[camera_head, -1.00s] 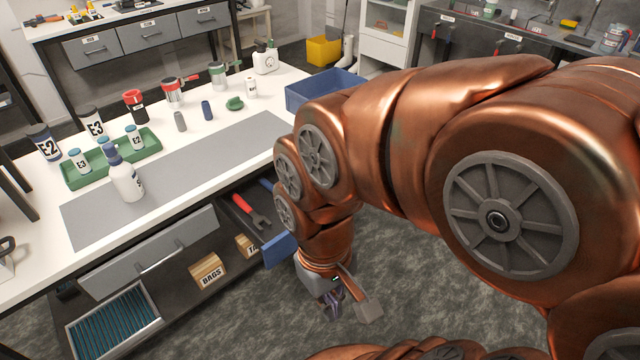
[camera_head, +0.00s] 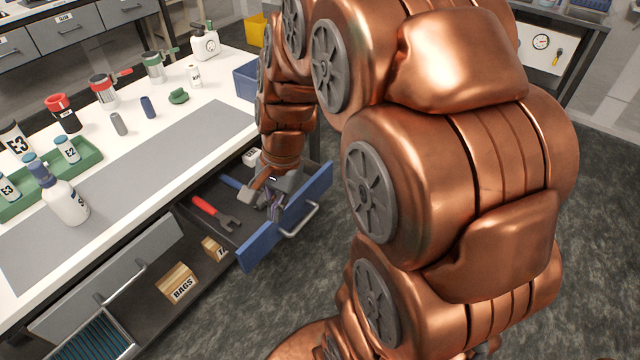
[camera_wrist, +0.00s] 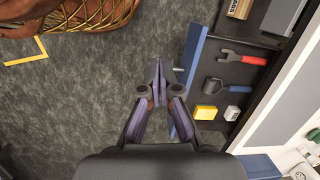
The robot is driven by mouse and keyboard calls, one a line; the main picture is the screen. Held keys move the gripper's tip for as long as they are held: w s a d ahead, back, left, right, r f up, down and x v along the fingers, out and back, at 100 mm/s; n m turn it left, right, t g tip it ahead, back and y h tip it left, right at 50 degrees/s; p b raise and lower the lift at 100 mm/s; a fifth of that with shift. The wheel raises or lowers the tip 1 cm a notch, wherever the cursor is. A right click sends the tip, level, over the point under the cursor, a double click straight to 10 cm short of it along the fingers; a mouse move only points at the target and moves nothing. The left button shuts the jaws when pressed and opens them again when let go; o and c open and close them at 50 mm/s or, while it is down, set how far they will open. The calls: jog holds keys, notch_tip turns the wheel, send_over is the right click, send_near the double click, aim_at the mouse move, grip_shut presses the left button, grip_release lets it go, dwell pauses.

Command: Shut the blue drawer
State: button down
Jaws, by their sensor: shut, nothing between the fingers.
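The blue drawer (camera_head: 260,248) stands pulled out from under the bench, its front panel facing the floor with a silver handle (camera_head: 301,221). In the wrist view the blue front (camera_wrist: 192,50) is a narrow strip seen from above. My gripper (camera_head: 273,212) is shut and empty, and in the head view it hides part of the drawer's middle. In the wrist view my fingertips (camera_wrist: 157,68) show over the floor just outside the front, close to the handle. I cannot tell whether they touch it. A red-handled wrench (camera_head: 213,213) lies inside the drawer.
The drawer also holds a yellow block (camera_wrist: 206,112) and a white block (camera_wrist: 232,113). Beside it is an open compartment with a box marked BAGS (camera_head: 178,284). The white bench top (camera_head: 235,75) carries bottles and a green tray (camera_head: 88,158). The floor (camera_head: 585,220) is clear.

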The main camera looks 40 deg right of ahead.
jog(key=w+d+f+m+t+b, duration=0.1)
jog(key=w+d+f+m+b, duration=0.15)
jog(key=d+f+m, duration=0.55)
jog(key=w+d+f+m+t+h+b, duration=0.15)
jog(key=w+d+m, duration=0.3)
jog(key=d, duration=0.65)
jog(key=w+d+f+m+t+b, duration=0.1)
jog(key=w+d+f+m, duration=0.2)
jog(key=d+f+m, duration=0.45)
jog(key=p, duration=0.1)
send_over(316, 188)
jog(key=s, duration=0.2)
jog(key=shift+s+d+f, duration=0.1)
jog(key=shift+f, duration=3.65)
